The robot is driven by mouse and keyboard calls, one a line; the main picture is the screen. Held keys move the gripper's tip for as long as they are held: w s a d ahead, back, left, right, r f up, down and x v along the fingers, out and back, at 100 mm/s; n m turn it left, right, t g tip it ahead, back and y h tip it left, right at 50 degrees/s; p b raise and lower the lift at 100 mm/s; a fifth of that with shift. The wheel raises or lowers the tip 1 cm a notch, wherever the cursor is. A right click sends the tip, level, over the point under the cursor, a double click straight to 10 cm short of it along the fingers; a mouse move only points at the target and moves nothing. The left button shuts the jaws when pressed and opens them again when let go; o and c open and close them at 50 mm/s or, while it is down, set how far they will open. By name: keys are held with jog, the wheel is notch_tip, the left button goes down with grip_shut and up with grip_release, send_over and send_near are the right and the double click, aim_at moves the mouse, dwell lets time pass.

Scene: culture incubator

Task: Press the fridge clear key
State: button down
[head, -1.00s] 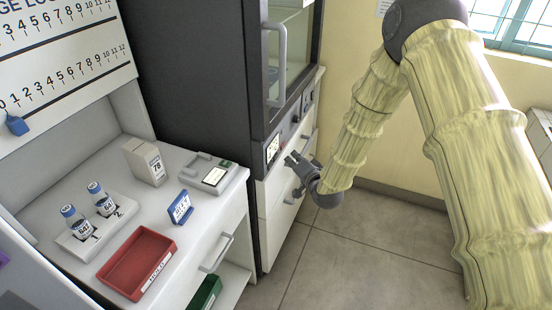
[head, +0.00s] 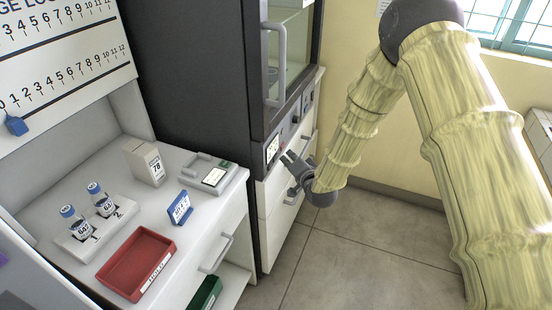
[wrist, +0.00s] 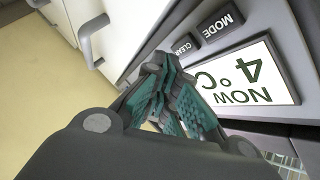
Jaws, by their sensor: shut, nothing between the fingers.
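The fridge's lit display (wrist: 245,78) reads "NOW 4 °C" and shows upside down in the wrist view. It also shows as a small panel in the head view (head: 272,149). The dark CLEAR key (wrist: 184,46) sits beside the MODE key (wrist: 221,20), beyond the display's edge. My gripper (wrist: 158,62) is shut and empty, its fingertips close to the CLEAR key and partly covering its near end. I cannot tell whether they touch it. In the head view my gripper (head: 286,157) is just right of the display.
The fridge's glass door (head: 292,60) has a vertical handle (head: 279,62) above the panel. White drawers with handles (head: 294,196) lie below. A bench at left holds a red tray (head: 137,262), two bottles and a blue sign (head: 179,208). The floor at right is clear.

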jog(key=shift+w+a, duration=0.1)
jog(key=shift+a, duration=0.15)
dwell(0.7)
jog(key=shift+a, duration=0.15)
jog(key=shift+w+a, duration=0.15)
jog(key=shift+a, duration=0.2)
dwell(0.8)
jog(key=shift+d, duration=0.1)
dwell(0.3)
jog(key=shift+s+d, duration=0.25)
jog(key=shift+d, duration=0.35)
jog(key=shift+d, duration=0.15)
jog(key=d, duration=0.1)
jog(key=s+d, duration=0.1)
jog(key=d, duration=0.2)
jog(key=shift+s+d, duration=0.25)
dwell(0.8)
